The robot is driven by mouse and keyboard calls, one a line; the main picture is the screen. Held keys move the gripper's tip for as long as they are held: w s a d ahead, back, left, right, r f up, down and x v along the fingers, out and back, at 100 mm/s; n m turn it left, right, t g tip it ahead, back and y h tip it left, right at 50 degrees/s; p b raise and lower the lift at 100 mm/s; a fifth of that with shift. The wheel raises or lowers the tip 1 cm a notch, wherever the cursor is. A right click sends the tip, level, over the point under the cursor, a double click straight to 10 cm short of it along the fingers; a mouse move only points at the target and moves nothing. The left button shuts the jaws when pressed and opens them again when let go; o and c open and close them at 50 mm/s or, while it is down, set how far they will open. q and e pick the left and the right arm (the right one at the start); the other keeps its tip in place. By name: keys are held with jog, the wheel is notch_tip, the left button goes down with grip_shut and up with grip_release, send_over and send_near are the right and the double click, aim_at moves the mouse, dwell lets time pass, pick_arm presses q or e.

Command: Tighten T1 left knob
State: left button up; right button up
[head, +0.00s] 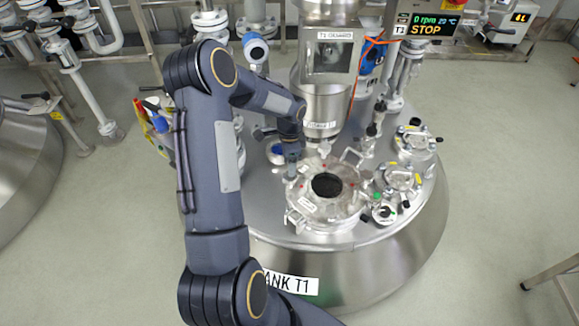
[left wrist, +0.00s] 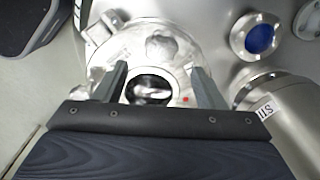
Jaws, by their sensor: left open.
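Tank T1 (head: 400,245) is a steel vessel with a label reading "ANK T1", its start hidden by my arm. A round lid (head: 333,215) with a dark round port sits on its top, and shows from above in the left wrist view (left wrist: 195,50). My left gripper (head: 291,176) is over the lid's left edge. In the left wrist view its two fingers (left wrist: 158,74) are apart, one on each side of the dark port, with nothing seen between them. I cannot make out the left knob; my gripper may hide it. My right gripper is not in view.
A steel column (head: 325,105) stands behind the lid. Smaller flanged ports (head: 400,180) and valves crowd the tank's right side. A blue-centred port (left wrist: 260,39) shows in the left wrist view. A display (head: 428,24) reads "0 rpm" and "STOP".

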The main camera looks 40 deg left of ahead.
pick_arm(q)
notch_tip(320, 180, down, 4)
jog(key=shift+a+f+b, duration=0.1)
jog(key=shift+a+b, duration=0.05)
jog(key=shift+b, duration=0.95)
jog(key=n+b, duration=0.1)
jog(key=n, duration=0.2)
jog(key=shift+w+n, duration=0.1)
jog(key=shift+n, duration=0.3)
jog(key=n+b, duration=0.1)
jog(key=n, duration=0.3)
jog(key=shift+b, duration=0.3)
jog(key=n+b, duration=0.1)
jog(key=n, duration=0.3)
jog(key=shift+n, duration=0.4)
jog(key=n+b, duration=0.1)
jog(key=n, duration=0.3)
jog(key=n+b, duration=0.2)
jog(key=n, duration=0.7)
jog(key=shift+r+b, duration=0.25)
jog(key=shift+b, duration=0.05)
jog(key=shift+n, duration=1.1)
jog(key=n, duration=0.3)
jog(key=shift+r+n+p, duration=0.15)
jog(key=shift+n+p, duration=0.15)
jog(key=n+p, duration=0.1)
jog(key=n, duration=0.2)
notch_tip(320, 180, down, 6)
jog(key=b, duration=0.3)
jog(key=shift+b, duration=0.4)
